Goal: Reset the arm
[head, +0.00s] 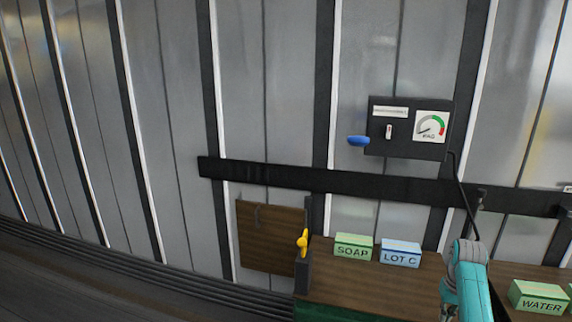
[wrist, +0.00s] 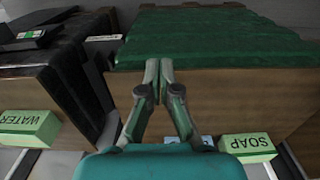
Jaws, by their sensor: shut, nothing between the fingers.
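My teal arm (head: 468,278) stands at the lower right of the head view, between the blue-topped LOT C box and the green WATER box. The gripper's fingers are not clearly seen there. In the wrist view my gripper (wrist: 159,70) has its two fingertips together and holds nothing. Behind the fingers are a brown wooden surface and a ragged green surface (wrist: 220,38); I cannot tell whether the fingers touch them.
Boxes marked SOAP (head: 353,246), LOT C (head: 400,253) and WATER (head: 538,297) stand on wooden tops. A yellow handle (head: 302,242) is left of SOAP. A gauge panel (head: 408,128) with a blue knob (head: 358,141) hangs on the ribbed wall above a dark rail (head: 270,175).

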